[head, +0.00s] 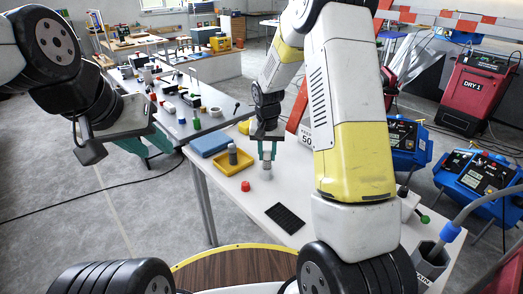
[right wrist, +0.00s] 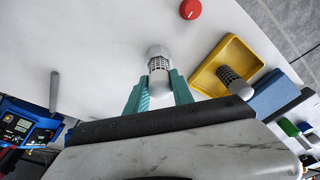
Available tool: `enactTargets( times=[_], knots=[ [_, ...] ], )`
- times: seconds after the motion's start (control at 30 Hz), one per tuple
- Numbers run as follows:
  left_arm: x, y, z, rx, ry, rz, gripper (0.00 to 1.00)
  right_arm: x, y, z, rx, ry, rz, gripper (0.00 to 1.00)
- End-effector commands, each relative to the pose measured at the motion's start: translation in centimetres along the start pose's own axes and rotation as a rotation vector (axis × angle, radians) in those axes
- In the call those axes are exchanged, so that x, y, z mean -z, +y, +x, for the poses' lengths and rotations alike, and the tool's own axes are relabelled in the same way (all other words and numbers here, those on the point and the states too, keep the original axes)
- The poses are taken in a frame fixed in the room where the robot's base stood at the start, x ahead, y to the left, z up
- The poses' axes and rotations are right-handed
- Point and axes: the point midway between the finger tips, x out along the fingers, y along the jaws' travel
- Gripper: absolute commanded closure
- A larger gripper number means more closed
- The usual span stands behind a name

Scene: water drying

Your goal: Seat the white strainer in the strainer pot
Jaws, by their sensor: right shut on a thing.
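My right gripper (head: 267,150) is shut on the white strainer (head: 267,171), which stands upright between its teal fingers over the white table. In the right wrist view the right gripper (right wrist: 158,88) has a finger on each side of the strainer (right wrist: 158,52), with its dark mesh band showing. I cannot tell whether its lower end touches the table. A grey hexagonal pot (head: 428,262) with a partly hidden label stands at the right table edge; it may be the strainer pot. My left gripper (head: 152,143) is empty, its teal fingers apart, left of the table.
A yellow tray (head: 219,166) holds a darker grey strainer (head: 232,154). A blue box (head: 209,143) lies behind it. A red cap (head: 245,186) and a black mat (head: 285,218) lie in front. A grey hose with a blue collar (head: 450,231) hangs near the pot.

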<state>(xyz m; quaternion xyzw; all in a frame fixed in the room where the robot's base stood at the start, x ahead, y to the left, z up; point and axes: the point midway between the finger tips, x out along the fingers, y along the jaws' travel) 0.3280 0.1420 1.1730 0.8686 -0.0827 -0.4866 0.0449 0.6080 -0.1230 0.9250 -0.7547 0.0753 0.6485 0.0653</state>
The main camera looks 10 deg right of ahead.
Motion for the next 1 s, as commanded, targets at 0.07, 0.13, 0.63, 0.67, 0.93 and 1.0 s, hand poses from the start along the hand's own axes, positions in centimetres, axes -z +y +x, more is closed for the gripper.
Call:
enactTargets(
  times=[0.07,0.13,0.63,0.67,0.93,1.0],
  knots=[
    [0.0,0.0,0.0,0.000,0.000,0.000,0.64,-0.3,0.1,1.4,-0.002,-0.004,-0.001,1.00],
    [0.0,0.0,0.0,0.000,0.000,0.000,0.64,-0.4,0.0,2.2,-0.001,-0.002,-0.001,1.00],
    [0.0,0.0,0.0,0.000,0.000,0.000,0.64,-0.5,0.0,3.3,0.000,-0.001,0.000,1.00],
    [0.0,0.0,0.0,0.000,0.000,0.000,0.64,-0.5,0.0,3.4,0.000,-0.001,0.000,1.00],
    [0.0,0.0,0.0,0.000,0.000,0.000,0.64,-0.7,0.1,4.0,-0.001,-0.004,0.001,0.50],
    [0.0,0.0,0.0,0.000,0.000,0.000,0.64,-0.8,0.1,4.0,0.000,-0.004,0.001,0.50]
  ],
)
